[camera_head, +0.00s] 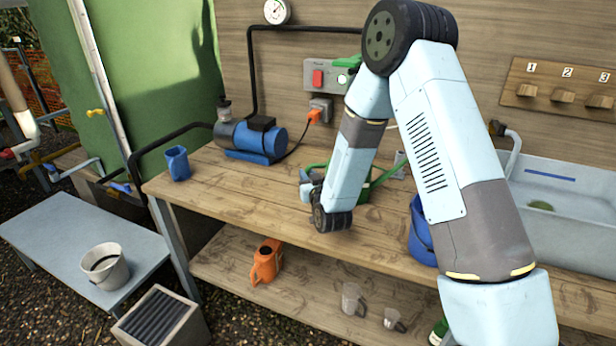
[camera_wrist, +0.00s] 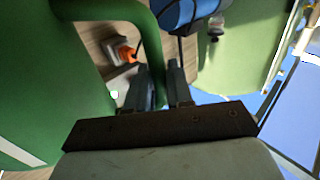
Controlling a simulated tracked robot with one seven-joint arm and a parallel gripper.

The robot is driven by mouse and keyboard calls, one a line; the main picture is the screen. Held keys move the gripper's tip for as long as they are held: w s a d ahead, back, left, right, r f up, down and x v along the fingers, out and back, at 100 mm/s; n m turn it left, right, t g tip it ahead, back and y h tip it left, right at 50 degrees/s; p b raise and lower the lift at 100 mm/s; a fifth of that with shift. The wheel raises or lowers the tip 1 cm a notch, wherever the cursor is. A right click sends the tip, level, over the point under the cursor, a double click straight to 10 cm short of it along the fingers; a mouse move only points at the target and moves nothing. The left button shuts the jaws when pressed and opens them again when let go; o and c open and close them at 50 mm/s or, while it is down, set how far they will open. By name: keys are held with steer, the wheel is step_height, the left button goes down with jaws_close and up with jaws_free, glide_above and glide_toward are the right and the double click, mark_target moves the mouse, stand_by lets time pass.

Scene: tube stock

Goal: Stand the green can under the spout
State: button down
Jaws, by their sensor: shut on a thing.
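The green can (camera_head: 385,176) is over the workbench in the head view, largely hidden behind my arm. In the wrist view its green body (camera_wrist: 35,85) fills the left side, and its curved handle (camera_wrist: 151,35) runs down between my fingers. My gripper (camera_wrist: 161,85) is shut on this handle. In the head view my gripper (camera_head: 309,184) is partly hidden by my wrist. I cannot tell whether the can touches the bench. The curved grey spout (camera_head: 514,152) hangs over the sink (camera_head: 570,210) at the right, apart from the can.
A blue bucket (camera_head: 421,235) stands between the can and the sink, partly behind my arm. A blue jug (camera_head: 178,164) and blue pump (camera_head: 252,140) stand on the bench (camera_head: 225,198) at the left. An orange can (camera_head: 265,263) is on the lower shelf.

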steer(key=shift+f, duration=0.25)
steer(key=c, duration=0.9)
jaws_free()
steer(key=shift+c, duration=0.2)
